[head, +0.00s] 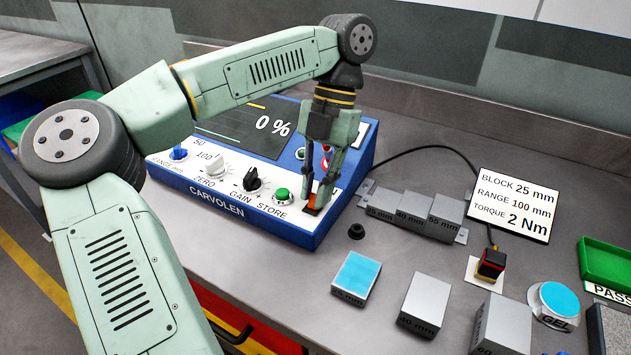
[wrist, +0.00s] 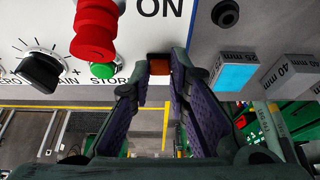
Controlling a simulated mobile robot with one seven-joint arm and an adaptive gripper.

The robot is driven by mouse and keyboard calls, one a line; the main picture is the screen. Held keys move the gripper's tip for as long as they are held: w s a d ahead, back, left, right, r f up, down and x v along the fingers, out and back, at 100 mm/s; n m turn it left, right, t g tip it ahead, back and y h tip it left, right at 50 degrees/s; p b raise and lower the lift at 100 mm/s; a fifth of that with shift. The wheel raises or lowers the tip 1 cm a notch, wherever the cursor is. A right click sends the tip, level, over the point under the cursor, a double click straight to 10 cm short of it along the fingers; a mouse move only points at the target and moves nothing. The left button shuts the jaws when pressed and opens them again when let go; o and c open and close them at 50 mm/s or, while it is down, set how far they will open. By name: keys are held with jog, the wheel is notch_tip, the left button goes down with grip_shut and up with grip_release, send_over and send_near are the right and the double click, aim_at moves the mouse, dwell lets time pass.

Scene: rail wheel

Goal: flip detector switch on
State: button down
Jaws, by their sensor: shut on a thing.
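The blue detector (head: 330,231), marked CARVOLEN, stands on the bench with its sloped white panel facing front. Its screen reads 0 %. The small orange-red switch (head: 311,211) is at the panel's lower right corner. In the wrist view the switch (wrist: 159,63) shows as a dark-framed orange block below the word ON. My gripper (head: 319,197) points down at it. In the wrist view the fingertips of my gripper (wrist: 167,72) are on either side of the switch, closed on it. The fingers partly hide it, and its position is hard to tell.
Several blocks, a probe (head: 490,264), a sign (head: 513,203) and a gel pot (head: 555,304) stand to the right.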

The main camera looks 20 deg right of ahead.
dwell(0.3)
jog(key=c, duration=1.5)
grip_release()
jog(key=shift+f, duration=0.1)
